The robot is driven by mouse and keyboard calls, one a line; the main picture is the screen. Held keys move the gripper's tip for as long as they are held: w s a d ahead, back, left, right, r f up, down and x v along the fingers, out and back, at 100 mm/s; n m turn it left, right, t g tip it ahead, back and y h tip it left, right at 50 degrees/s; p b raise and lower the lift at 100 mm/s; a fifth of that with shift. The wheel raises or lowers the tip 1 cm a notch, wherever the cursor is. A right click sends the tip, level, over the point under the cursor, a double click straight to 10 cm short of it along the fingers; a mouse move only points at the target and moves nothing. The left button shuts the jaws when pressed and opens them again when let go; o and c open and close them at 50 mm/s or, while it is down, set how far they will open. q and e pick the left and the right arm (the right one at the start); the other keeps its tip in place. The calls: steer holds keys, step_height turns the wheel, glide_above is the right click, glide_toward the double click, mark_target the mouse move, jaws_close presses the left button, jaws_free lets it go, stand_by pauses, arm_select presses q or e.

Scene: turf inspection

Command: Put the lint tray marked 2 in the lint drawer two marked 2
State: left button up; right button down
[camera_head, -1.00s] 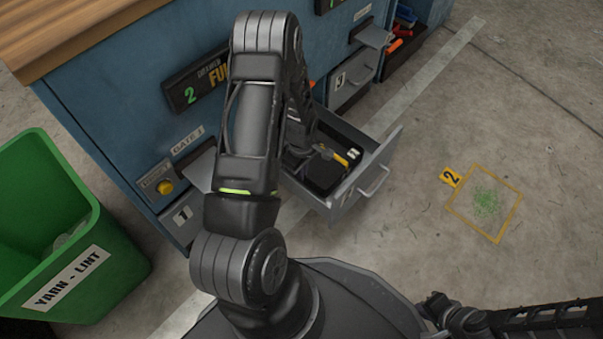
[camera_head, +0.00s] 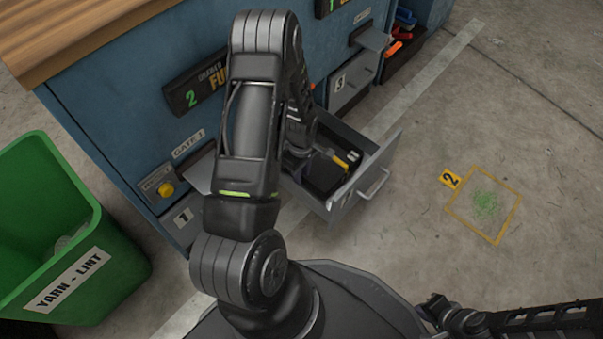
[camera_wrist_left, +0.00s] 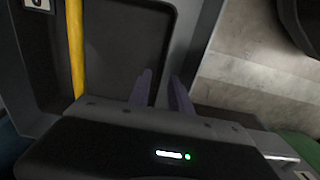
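The black lint tray (camera_head: 324,176) lies inside the open grey drawer (camera_head: 351,194), between the fronts marked 1 and 3. It has a yellow bar and a small white label. The wrist view shows the tray's dark inside (camera_wrist_left: 118,45), the yellow bar (camera_wrist_left: 75,45) and a white label cut off at the top, its mark not readable. My left gripper (camera_wrist_left: 160,75) is down at the tray, fingers apart near a side wall, with the bar off to their left. My right gripper (camera_head: 440,307) is at the bottom right, small and dark, its fingers unclear.
A green yarn-lint bin (camera_head: 75,245) stands at left beside the blue cabinet (camera_head: 120,120). Drawer 3 (camera_head: 352,80) is shut behind the open drawer. A yellow floor square (camera_head: 484,204) with green bits lies right. The floor between is clear.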

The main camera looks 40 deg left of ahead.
arm_select(q)
step_height(320, 180, up, 11)
steer(key=p, duration=0.4)
steer(key=shift+f, duration=0.15)
stand_by(1.3)
